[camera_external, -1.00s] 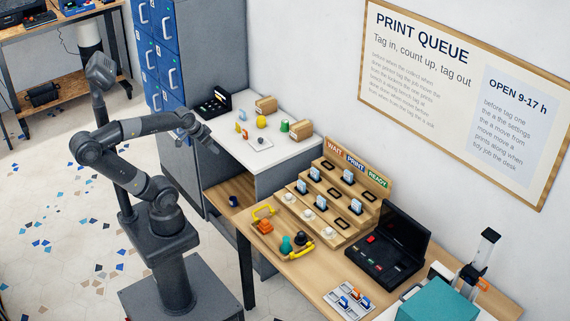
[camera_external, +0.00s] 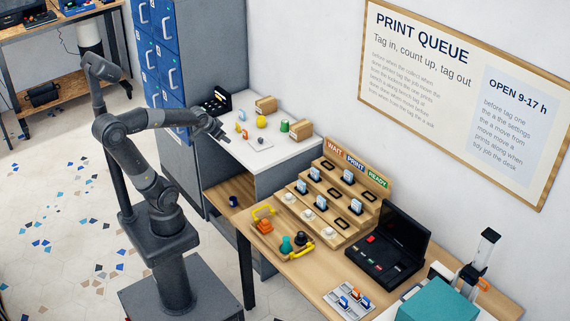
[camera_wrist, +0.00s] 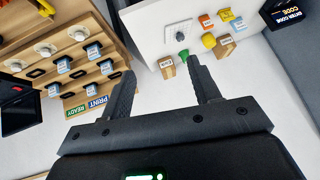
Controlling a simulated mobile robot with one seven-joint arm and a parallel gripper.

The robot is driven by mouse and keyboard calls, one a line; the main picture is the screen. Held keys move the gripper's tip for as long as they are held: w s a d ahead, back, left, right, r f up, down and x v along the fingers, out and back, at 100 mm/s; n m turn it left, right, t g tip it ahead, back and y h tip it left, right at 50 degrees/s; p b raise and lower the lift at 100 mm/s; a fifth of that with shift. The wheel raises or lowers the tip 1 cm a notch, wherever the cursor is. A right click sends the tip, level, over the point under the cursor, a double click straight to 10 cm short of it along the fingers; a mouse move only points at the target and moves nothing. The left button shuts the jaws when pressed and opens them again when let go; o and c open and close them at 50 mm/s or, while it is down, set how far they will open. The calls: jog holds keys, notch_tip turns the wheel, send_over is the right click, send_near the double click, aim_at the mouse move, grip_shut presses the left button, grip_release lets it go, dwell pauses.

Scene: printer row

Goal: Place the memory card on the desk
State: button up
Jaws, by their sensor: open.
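My gripper (camera_external: 221,136) is at the near edge of the white worktop (camera_external: 288,152), open and with nothing between its fingers. The wrist view also shows the two spread fingers of my gripper (camera_wrist: 160,68). No object can be told for sure as the memory card. Small pale-blue cards (camera_external: 348,176) stand in the stepped wooden rack (camera_external: 334,229), and they show at the left of the wrist view (camera_wrist: 93,51). A grey tray (camera_external: 336,295) with several small coloured pieces lies on the wooden desk (camera_external: 300,273).
An open black case (camera_external: 385,262) and yellow-handled tray (camera_external: 299,253) crowd the desk.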

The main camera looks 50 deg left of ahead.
jog(key=w+a+f+t+y, duration=0.1)
jog(key=w+a+f, duration=0.3)
jog(key=w+a, duration=0.3)
jog(key=m+t+h, duration=0.2)
jog(key=t, duration=0.3)
send_near(244, 131)
jog(key=shift+s+d+f, duration=0.1)
jog(key=shift+d+f, duration=0.15)
jog(key=shift+d, duration=0.2)
jog(key=shift+s+d+f, duration=0.1)
jog(key=shift+d+f, duration=0.1)
jog(key=shift+d, duration=0.25)
jog(key=s+a+f+n+t+h, duration=0.1)
jog(key=s+a+f+n+t, duration=0.1)
jog(key=s+a+f+t, duration=0.15)
jog(key=shift+t, duration=0.55)
jog(key=w, duration=0.5)
jog(key=shift+w, duration=0.4)
jog(key=w, duration=0.5)
jog(key=shift+w+d+r, duration=0.1)
jog(key=shift+w+d, duration=0.15)
jog(key=shift+w, duration=0.1)
